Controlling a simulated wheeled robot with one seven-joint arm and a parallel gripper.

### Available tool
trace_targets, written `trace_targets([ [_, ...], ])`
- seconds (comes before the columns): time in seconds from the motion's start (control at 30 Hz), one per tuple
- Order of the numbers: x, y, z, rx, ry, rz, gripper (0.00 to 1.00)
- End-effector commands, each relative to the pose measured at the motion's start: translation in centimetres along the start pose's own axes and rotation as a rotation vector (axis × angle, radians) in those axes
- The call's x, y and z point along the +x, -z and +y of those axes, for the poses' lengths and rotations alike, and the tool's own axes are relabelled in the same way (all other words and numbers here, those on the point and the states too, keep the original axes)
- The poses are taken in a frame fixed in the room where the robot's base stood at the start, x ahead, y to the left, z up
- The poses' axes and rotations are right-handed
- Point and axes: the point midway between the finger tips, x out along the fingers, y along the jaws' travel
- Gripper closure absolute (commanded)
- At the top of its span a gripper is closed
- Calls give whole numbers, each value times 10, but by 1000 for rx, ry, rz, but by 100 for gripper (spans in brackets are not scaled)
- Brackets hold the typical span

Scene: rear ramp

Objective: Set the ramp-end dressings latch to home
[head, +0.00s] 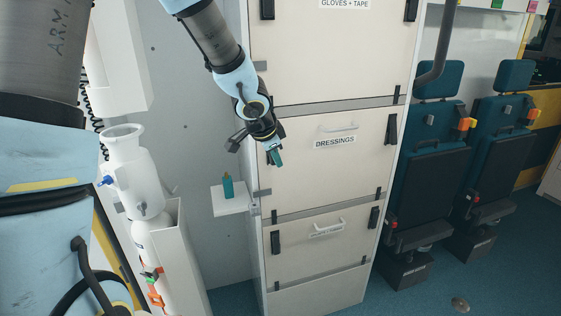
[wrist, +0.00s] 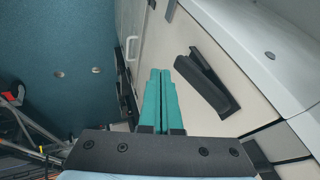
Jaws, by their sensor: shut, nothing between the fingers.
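The dressings drawer (head: 330,175) is a cream front with a white handle and a DRESSINGS label. A black latch (head: 391,130) sits at its right end. The left end of this front is partly hidden by my wrist and gripper. My gripper (head: 278,160) is in front of that left part, its teal fingers together and empty. In the wrist view the fingers (wrist: 160,72) point along the cream front. A black latch (wrist: 207,88) lies just right of them, with a visible gap. It looks like the drawer's left-end latch. Which position it is in, I cannot tell.
A small white shelf (head: 231,201) with a teal bottle (head: 228,186) juts out left of the cabinet, below my gripper. Another latched drawer (head: 325,243) is below. A white canister (head: 127,165) stands at left. Teal seats (head: 430,130) stand at right, with open floor before them.

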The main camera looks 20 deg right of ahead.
Motion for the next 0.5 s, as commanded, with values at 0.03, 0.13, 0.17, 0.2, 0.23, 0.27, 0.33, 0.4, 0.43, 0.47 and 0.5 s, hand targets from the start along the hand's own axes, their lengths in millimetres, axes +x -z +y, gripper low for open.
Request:
trace_targets([
  [0.03,2,1,-6,0,-2,0,100],
  [0.13,8,-1,-12,1,-2,0,100],
  [0.17,9,-1,-13,0,-1,0,100],
  [0.2,10,-1,-15,0,-1,0,100],
  [0.23,11,-1,-16,0,-1,0,100],
  [0.27,11,-2,-16,0,-1,0,100],
  [0.33,12,-2,-17,0,-1,0,100],
  [0.4,12,-2,-16,0,-1,0,100],
  [0.43,12,-2,-16,0,-1,0,100],
  [0.47,12,-2,-16,0,-1,0,100],
  [0.5,12,-2,-16,0,-1,0,100],
])
